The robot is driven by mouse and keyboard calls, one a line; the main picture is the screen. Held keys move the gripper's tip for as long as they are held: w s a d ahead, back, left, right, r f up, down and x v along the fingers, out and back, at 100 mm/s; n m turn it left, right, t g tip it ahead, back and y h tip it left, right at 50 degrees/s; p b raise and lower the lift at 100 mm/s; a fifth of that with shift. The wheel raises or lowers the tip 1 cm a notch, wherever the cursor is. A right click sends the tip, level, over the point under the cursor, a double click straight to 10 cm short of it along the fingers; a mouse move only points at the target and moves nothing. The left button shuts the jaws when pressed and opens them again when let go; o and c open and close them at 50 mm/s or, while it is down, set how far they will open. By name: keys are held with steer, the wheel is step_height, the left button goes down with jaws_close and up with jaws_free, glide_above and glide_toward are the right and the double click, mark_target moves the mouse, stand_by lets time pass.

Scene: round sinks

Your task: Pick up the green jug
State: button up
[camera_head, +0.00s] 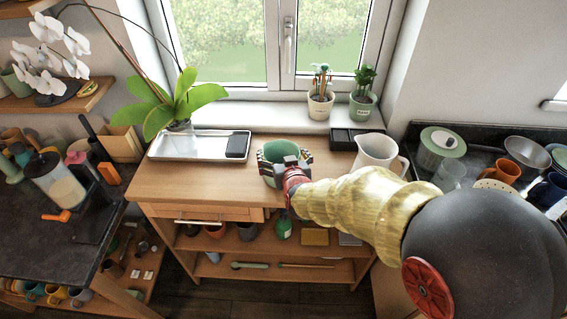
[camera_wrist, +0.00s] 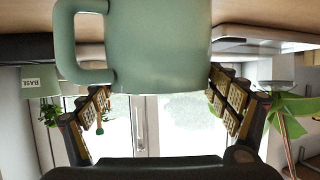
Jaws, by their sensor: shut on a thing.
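The green jug (camera_head: 280,151) stands at the middle of the wooden worktop, partly covered by my gripper in the head view. In the wrist view the jug (camera_wrist: 165,50) fills the upper middle, upside down in the picture, with its handle on the left. My gripper (camera_wrist: 162,92) has one padded finger on each side of the jug, shut on it. The same gripper (camera_head: 290,170) shows from behind in the head view. Whether the jug's base touches the worktop is hard to tell.
A white pitcher (camera_head: 377,152) stands close on the right. A tray (camera_head: 190,146) with a dark box lies on the left under an orchid. A dark box (camera_head: 350,140) is behind the pitcher. Potted plants (camera_head: 320,104) stand on the sill. Bare worktop (camera_head: 175,182) lies at left front.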

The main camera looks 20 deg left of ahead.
steer(key=shift+r, duration=0.15)
steer(key=s+r+p, duration=0.7)
steer(key=s+r, duration=0.6)
steer(key=shift+s+a, duration=0.15)
steer(key=shift+s, duration=0.25)
stand_by(0.6)
steer(key=shift+s, duration=0.1)
stand_by(0.6)
